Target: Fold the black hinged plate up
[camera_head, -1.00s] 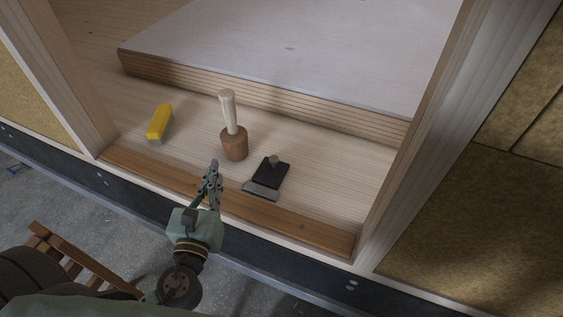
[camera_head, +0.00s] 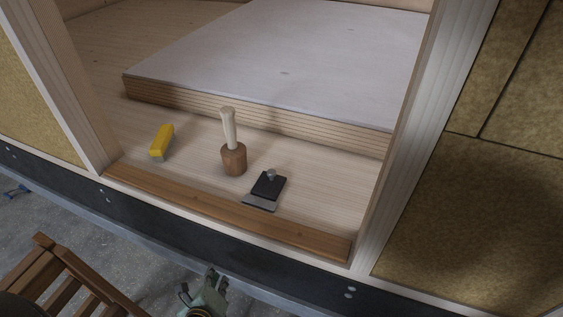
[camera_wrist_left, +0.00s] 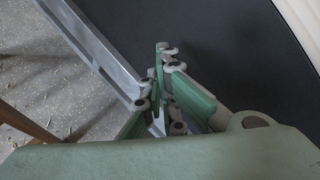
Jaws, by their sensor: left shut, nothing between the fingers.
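The black hinged plate (camera_head: 270,184) lies flat on the pale wooden floor inside the doorway. It has a small round knob on top and a grey metal leaf (camera_head: 261,202) along its near edge. My left gripper (camera_head: 208,280) is low outside the doorway, below the sill and well short of the plate. In the left wrist view its fingers (camera_wrist_left: 160,55) are together with nothing between them, in front of a dark panel. The plate does not show in the left wrist view. My right gripper is in neither view.
A wooden mallet (camera_head: 233,158) stands head down left of the plate, and a yellow-handled brush (camera_head: 162,142) lies farther left. A brown wooden sill (camera_head: 220,210) runs along the front. A thick pale slab (camera_head: 280,60) lies behind. A wooden slatted piece (camera_head: 62,270) is at lower left.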

